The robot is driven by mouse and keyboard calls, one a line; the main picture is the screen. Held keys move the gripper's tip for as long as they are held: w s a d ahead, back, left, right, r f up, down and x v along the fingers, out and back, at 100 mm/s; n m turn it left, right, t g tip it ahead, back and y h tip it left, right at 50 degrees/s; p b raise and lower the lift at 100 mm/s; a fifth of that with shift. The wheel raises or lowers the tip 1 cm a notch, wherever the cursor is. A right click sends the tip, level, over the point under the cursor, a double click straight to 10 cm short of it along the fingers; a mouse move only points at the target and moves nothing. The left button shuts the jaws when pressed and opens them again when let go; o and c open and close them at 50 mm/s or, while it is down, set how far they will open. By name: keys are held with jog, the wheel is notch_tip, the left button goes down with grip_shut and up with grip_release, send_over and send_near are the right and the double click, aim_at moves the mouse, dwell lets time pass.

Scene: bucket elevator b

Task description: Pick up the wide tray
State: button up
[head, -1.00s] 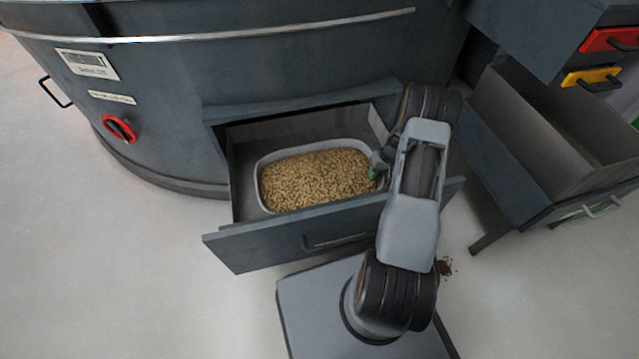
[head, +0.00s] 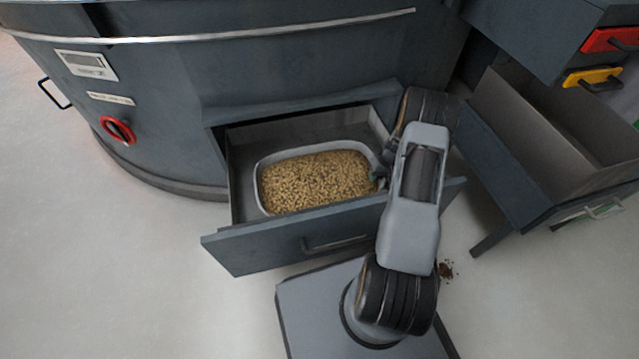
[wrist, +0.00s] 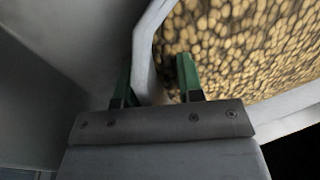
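The wide tray (head: 262,166) is a light grey, rounded tray filled with tan pellets (head: 316,180). It sits inside the open drawer (head: 243,136) in the head view. My gripper (head: 379,179) is at the tray's right end, mostly hidden behind my arm. In the wrist view, its green fingers (wrist: 156,82) stand apart on either side of the tray's rim (wrist: 146,48). One finger is outside the wall and the other is inside, over the pellets. A gap shows between the inner finger and the rim.
The drawer's front panel (head: 300,238) with its handle stands on the near side. The round grey machine (head: 250,70) rises behind it. Another open, empty drawer (head: 540,130) is at right, below red (head: 607,39) and yellow (head: 590,77) handles. The left floor is clear.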

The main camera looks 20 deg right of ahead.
grip_shut()
dwell(0.3)
dwell(0.4)
